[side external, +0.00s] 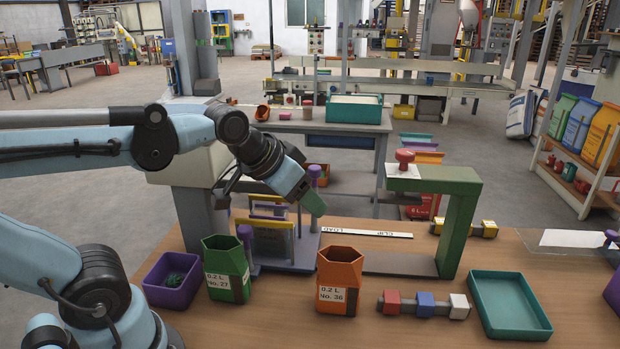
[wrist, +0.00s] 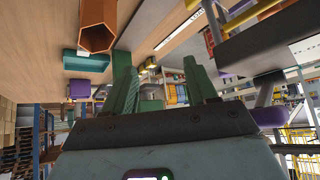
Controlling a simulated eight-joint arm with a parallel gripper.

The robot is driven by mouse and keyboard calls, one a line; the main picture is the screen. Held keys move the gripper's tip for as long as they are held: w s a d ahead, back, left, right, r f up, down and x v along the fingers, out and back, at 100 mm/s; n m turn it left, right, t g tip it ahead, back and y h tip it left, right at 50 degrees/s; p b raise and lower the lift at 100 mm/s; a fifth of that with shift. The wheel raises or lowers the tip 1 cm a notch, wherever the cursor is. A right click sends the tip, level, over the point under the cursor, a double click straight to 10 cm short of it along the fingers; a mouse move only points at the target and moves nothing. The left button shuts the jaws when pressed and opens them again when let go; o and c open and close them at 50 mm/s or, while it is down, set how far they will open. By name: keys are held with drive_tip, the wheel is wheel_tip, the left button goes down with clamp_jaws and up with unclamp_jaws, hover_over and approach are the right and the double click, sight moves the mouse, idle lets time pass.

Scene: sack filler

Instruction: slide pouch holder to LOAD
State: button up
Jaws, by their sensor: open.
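The pouch holder (side external: 272,243) is a grey-blue carriage with yellow and purple upright frames, standing on the bench left of centre in the side view. Purple knobs stand beside it, one at its front left (side external: 245,235) and one at its back right (side external: 315,172).
Green (side external: 226,268) and orange (side external: 339,280) hexagonal cups stand in front of the holder. A purple bin (side external: 160,290) is at left. A green arch (side external: 458,225) with a red knob (side external: 404,156), coloured blocks (side external: 424,304) and a teal tray (side external: 508,300) are at right.

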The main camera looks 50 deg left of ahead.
drive_tip(key=s+f, duration=0.4)
drive_tip(key=f, duration=0.1)
drive_tip(key=w+a+r+n+g, duration=0.1)
drive_tip(key=r+n+g, duration=0.1)
drive_tip(key=r+n, duration=0.45)
drive_tip(key=w+a+r+n+g+y, duration=0.1)
drive_tip(key=r+n+g, duration=0.25)
drive_tip(key=r, duration=0.55)
drive_tip(key=w+a+r+n+g, duration=0.1)
drive_tip(key=a+r+n+g, duration=0.1)
drive_tip(key=r+n, duration=0.5)
drive_tip(key=a+f, duration=0.1)
drive_tip(key=f, duration=0.1)
drive_tip(key=a+f, duration=0.1)
drive_tip(key=f, duration=0.2)
drive_tip(key=a+f, duration=0.1)
drive_tip(key=f, duration=0.1)
drive_tip(key=shift+a+f, duration=0.15)
drive_tip(key=shift+a, duration=0.15)
wheel_tip(320, 180, up, 9)
drive_tip(key=shift+d+m, duration=0.25)
drive_tip(key=shift+m, duration=0.05)
